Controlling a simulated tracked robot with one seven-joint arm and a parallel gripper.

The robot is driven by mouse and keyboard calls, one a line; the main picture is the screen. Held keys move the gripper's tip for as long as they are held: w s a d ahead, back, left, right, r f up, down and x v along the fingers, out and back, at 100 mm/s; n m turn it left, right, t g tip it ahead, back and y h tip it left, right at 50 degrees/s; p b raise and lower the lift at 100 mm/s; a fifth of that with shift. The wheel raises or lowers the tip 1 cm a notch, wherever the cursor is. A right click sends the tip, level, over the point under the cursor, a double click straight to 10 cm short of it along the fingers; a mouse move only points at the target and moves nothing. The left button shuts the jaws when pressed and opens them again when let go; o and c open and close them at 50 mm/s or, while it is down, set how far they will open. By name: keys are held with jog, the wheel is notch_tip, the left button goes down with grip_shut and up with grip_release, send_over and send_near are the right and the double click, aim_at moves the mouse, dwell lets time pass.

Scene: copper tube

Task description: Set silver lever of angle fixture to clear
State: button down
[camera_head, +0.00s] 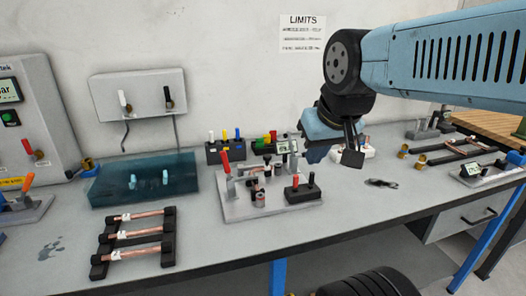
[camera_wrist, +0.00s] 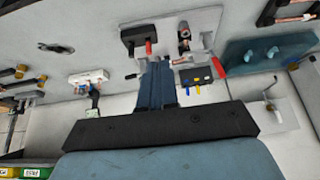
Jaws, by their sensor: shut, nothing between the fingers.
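The angle fixture appears to be the grey plate (camera_head: 240,208) on the bench, left of and below my gripper in the head view. I cannot clearly single out a silver lever among the grey parts. In the wrist view the plate (camera_wrist: 202,20) lies beyond the fingertips, with the red handle (camera_wrist: 218,68) to the right. My gripper (camera_head: 316,155) hangs above the bench; its blue fingers (camera_wrist: 156,64) are together and hold nothing.
A black box with coloured levers (camera_head: 228,150) stands behind the plate. A blue-green block (camera_head: 145,182) and a rack of copper tubes (camera_head: 135,238) are to the left. A dark flat tool (camera_head: 381,183) lies to the right.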

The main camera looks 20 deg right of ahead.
jog(key=w+f+g, duration=0.1)
jog(key=w+f, duration=0.2)
jog(key=w, duration=0.8)
jog(key=w+d+f+n+g, duration=0.1)
jog(key=w+f, duration=0.2)
jog(key=w, duration=0.8)
jog(key=shift+d, duration=0.25)
jog(key=shift+w+a+f, duration=0.15)
jog(key=shift+w+f, duration=1)
jog(key=shift+f, duration=0.5)
jog(key=shift+w+a+f, duration=0.1)
jog(key=shift+w+f, duration=1.05)
jog(key=shift+f, duration=0.55)
jog(key=shift+w+a+f, duration=0.15)
jog(key=shift+w+f, duration=1)
jog(key=shift+f, duration=0.5)
